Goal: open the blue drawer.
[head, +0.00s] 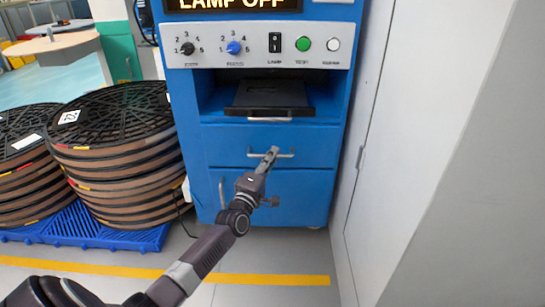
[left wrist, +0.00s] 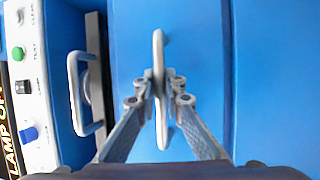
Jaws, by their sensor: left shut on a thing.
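The blue drawer (head: 225,146) is in the front of the blue cabinet, below the tray slot. Its front looks flush with the cabinet, and it also shows in the left wrist view (left wrist: 200,45). Its pale bar handle (head: 287,154) shows in the left wrist view too (left wrist: 158,50). My left gripper (head: 269,154) is shut on this handle, with one finger on each side of the bar in the left wrist view (left wrist: 160,87). My right gripper is not in view.
A black tray (head: 268,95) with its own handle sits in the slot above. A control panel (head: 258,46) with knobs and buttons is higher up. Stacked reels (head: 118,150) on a blue pallet (head: 100,232) stand left. A white wall or door (head: 400,130) is close on the right.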

